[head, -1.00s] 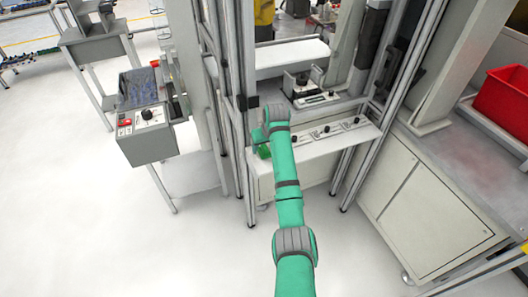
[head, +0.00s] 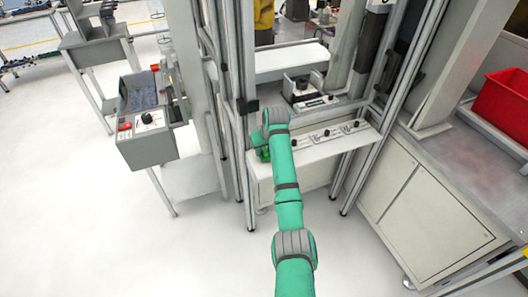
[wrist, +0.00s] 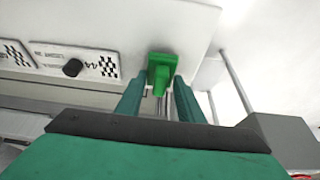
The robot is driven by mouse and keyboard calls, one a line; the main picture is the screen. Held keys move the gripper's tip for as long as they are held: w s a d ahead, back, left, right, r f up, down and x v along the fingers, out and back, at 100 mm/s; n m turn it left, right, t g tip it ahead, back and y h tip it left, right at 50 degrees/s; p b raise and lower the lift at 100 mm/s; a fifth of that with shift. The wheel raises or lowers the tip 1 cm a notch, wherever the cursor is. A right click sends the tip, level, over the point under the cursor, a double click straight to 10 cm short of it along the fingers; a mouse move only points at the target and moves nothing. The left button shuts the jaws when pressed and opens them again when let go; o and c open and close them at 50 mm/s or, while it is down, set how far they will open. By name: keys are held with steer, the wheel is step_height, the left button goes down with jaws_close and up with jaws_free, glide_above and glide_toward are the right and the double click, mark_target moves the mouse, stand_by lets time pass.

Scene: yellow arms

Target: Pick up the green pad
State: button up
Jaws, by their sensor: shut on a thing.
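The green pad (wrist: 162,70) is a small bright green piece at the edge of the white shelf in the wrist view. My gripper (wrist: 160,85) has its two dark green fingers on either side of the pad's lower part and is shut on it. In the head view, a bit of green (head: 262,153) shows at the left end of the shelf beside my arm's end. My arm hides most of the gripper there, and I cannot tell whether the pad touches the shelf.
The white shelf (head: 318,150) carries several black knobs. A metal frame post (head: 240,130) stands close to the left of my arm. A grey control box (head: 148,140) is further left, and a red bin (head: 503,103) is at the right. Open floor lies at lower left.

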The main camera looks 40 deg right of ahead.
steer(key=shift+w+r, duration=0.1)
steer(key=shift+r, duration=0.4)
steer(key=s+a+r, duration=0.3)
steer(key=s+r, duration=0.8)
steer(key=s, duration=0.2)
steer(key=shift+s+a, duration=0.15)
steer(key=shift+s, duration=0.2)
steer(key=shift+a+r, duration=0.1)
